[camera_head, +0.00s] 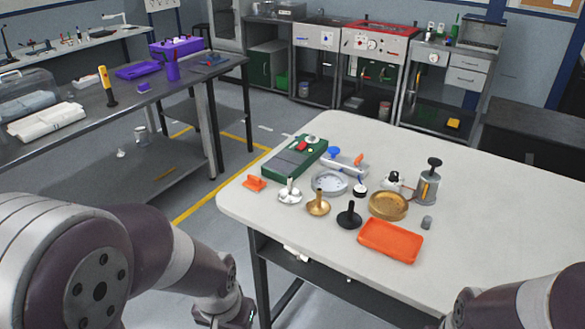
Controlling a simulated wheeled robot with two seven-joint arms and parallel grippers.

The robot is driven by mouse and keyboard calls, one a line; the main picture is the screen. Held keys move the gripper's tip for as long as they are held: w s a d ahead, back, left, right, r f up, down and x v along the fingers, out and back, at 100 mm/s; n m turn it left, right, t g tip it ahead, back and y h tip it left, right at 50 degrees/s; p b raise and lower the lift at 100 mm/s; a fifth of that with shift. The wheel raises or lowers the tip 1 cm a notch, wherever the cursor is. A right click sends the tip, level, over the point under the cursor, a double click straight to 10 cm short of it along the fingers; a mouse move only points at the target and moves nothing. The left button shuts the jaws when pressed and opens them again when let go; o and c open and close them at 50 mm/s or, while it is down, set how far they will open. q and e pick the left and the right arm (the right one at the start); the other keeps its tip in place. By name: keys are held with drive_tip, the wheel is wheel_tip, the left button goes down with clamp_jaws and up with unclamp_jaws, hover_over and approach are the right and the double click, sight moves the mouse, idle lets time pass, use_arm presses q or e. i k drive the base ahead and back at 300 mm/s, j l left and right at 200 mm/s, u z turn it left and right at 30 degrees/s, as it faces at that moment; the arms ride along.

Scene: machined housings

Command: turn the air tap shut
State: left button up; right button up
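A small fitting with a blue knob (334,152) and a pale bar (345,165) stands near the back edge of the white table; it looks like the air tap, but it is too small to be sure or to tell how it is turned. A green box (295,156) with a red part and a pale round knob on top is just left of it. My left arm comes in at lower left, and its dark end (229,314) is cut off by the bottom edge, well short of the table items. My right arm shows only at the bottom right corner; its gripper is out of view.
On the white table (480,215) stand a clear round dish (329,183), a brass dish (388,205), an orange tray (390,241), several small stemmed parts and a grey cylinder with a black knob (428,182). The table's right side is clear. A dark bench (130,105) stands at left.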

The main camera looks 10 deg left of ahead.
sight(357, 162)
drive_tip(key=i+j+z, duration=0.15)
drive_tip(key=j, duration=0.2)
drive_tip(key=i+j+z, duration=0.3)
drive_tip(key=j, duration=0.45)
drive_tip(key=i+j+z, duration=0.15)
drive_tip(key=j, duration=0.25)
drive_tip(key=i+j+z, duration=0.15)
drive_tip(key=j, duration=0.25)
drive_tip(key=i, duration=0.05)
